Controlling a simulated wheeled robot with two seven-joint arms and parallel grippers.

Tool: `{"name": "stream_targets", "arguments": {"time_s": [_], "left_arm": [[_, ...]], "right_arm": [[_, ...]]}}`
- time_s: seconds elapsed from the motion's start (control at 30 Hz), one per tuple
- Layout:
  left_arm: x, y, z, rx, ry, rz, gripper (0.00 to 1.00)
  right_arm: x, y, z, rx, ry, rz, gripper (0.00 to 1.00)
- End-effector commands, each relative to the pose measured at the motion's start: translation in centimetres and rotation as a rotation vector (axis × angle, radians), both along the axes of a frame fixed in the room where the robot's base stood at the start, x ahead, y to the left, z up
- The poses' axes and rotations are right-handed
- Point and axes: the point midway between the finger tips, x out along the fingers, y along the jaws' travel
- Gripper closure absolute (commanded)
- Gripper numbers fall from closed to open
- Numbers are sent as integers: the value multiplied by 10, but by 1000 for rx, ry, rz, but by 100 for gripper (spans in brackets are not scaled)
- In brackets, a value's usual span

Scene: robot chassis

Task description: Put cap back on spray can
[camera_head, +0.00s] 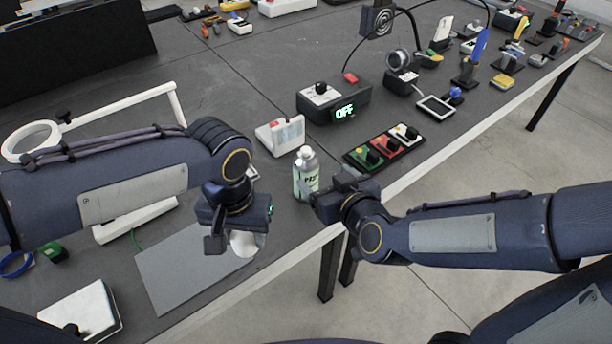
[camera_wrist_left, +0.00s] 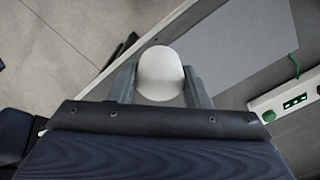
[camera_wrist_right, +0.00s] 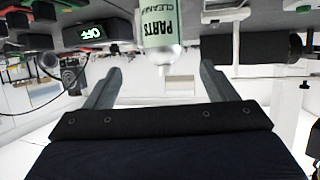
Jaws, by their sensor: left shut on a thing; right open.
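The spray can (camera_head: 306,174) stands upright on the table near its front edge, pale green with a grey top and no cap on it. In the right wrist view the can (camera_wrist_right: 162,35) appears upside down, its label reading "PARTS CLEANER", with its nozzle bare. My right gripper (camera_head: 318,200) is open beside the can; in the right wrist view its fingers (camera_wrist_right: 160,80) are spread with the can's top beyond them. My left gripper (camera_wrist_left: 160,85) is shut on the white rounded cap (camera_wrist_left: 160,72), which also shows below the gripper in the head view (camera_head: 243,243), left of the can.
A grey mat (camera_head: 180,270) lies below the left gripper. A white magnifier lamp (camera_head: 30,140) is at left.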

Motion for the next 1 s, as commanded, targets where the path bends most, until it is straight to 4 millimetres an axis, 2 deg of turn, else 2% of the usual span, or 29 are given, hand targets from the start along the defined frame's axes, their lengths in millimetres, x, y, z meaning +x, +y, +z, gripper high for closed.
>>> {"name": "stream_targets", "arguments": {"time_s": [0.13,0.43,0.87,1.0], "left_arm": [[0,0,-6,0,0,0,78],[0,0,-14,0,0,0,78],[0,0,-14,0,0,0,78],[0,0,-15,0,0,0,78]], "right_arm": [[12,4,-8,-2,1,-1,21],[54,18,-25,-1,2,0,21],[60,21,-27,1,1,1,21],[74,28,-35,-1,3,1,21]]}}
